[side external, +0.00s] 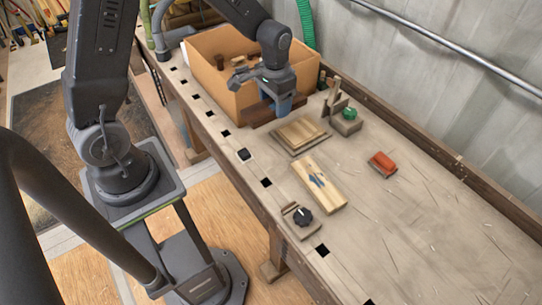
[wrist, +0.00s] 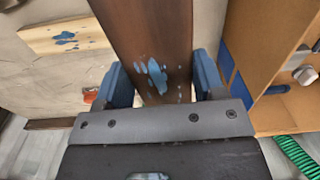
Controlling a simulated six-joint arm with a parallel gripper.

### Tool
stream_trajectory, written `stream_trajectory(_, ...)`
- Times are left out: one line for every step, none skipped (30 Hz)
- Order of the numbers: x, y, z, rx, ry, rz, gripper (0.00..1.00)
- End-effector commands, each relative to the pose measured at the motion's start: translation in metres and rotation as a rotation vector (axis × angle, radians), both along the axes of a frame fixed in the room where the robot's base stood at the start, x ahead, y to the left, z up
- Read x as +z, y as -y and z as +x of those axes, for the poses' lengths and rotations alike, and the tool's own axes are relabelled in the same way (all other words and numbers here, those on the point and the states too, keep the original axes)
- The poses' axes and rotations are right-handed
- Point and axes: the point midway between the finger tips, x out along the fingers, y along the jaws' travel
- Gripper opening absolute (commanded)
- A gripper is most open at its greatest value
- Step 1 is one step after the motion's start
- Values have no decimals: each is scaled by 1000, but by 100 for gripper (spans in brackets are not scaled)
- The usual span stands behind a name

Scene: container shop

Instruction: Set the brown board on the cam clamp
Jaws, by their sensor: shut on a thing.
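The dark brown board (side external: 258,113) is in my gripper (side external: 284,106), beside the cardboard box. In the wrist view the brown board (wrist: 150,35), with blue paint marks, runs between the two blue fingers of my gripper (wrist: 163,82). Its far end is out of that view. I cannot tell its height above the bench. A small wooden fixture with a black knob (side external: 302,217) sits at the bench's front edge. Another fixture with a green knob (side external: 348,117) and upright wooden pieces stands right of my gripper. I cannot tell which is the cam clamp.
The open cardboard box (side external: 222,85) holds several items. A pale slatted wooden piece (side external: 300,134) and a pale board with a blue mark (side external: 319,184) lie on the bench. A red-orange block (side external: 382,163) lies to the right. The bench's right part is clear.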

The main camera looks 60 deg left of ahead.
Motion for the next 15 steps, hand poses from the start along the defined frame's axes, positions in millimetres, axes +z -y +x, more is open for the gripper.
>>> stream_trajectory(17,0,2,1,9,1,37)
stream_trajectory(27,0,1,1,10,1,37)
stream_trajectory(38,0,1,1,10,1,37)
stream_trajectory(47,0,1,1,10,1,37)
stream_trajectory(56,0,1,2,9,1,37)
stream_trajectory(66,0,1,2,8,1,37)
stream_trajectory(75,0,1,2,8,1,37)
stream_trajectory(76,-1,-2,25,2,0,37)
stream_trajectory(74,-2,-7,81,-1,0,37)
stream_trajectory(74,-3,-10,118,-2,0,37)
stream_trajectory(74,-4,-13,158,-1,0,37)
stream_trajectory(75,-5,-17,211,0,0,37)
stream_trajectory(75,-6,-20,254,0,0,37)
stream_trajectory(75,-7,-23,298,0,0,37)
stream_trajectory(76,-9,-28,362,0,0,37)
